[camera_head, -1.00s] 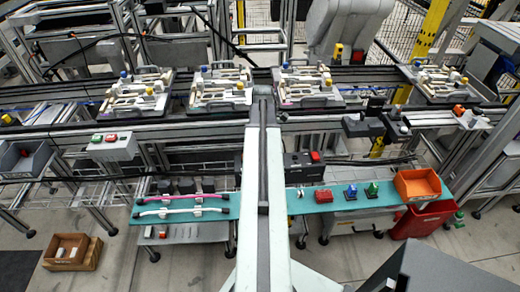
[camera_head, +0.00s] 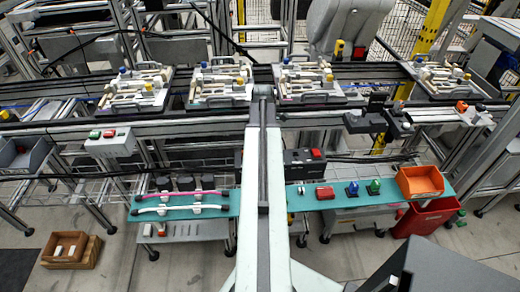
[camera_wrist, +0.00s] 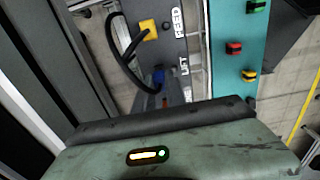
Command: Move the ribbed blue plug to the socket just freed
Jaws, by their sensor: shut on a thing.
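A blue plug (camera_wrist: 158,77) shows in the middle of the wrist view, at the end of a black cable and beside the "LIFT" label. Its ribs are too small to make out. My gripper (camera_wrist: 161,92) is shut on it; the fingertips are mostly hidden behind the dark bar of my own wrist. A yellow plug (camera_wrist: 148,29) with a black cable sits on the grey panel (camera_wrist: 172,50) beside the "FEED" label. A small red part shows just below the blue plug. I cannot tell whether the blue plug is seated or clear of the panel.
A teal shelf (camera_wrist: 228,55) beside the panel carries green, red and yellow parts. In the head view, an orange bin (camera_head: 420,181) stands at its right end. Pallet fixtures (camera_head: 310,82) line the conveyor behind. My column hides the middle of the head view.

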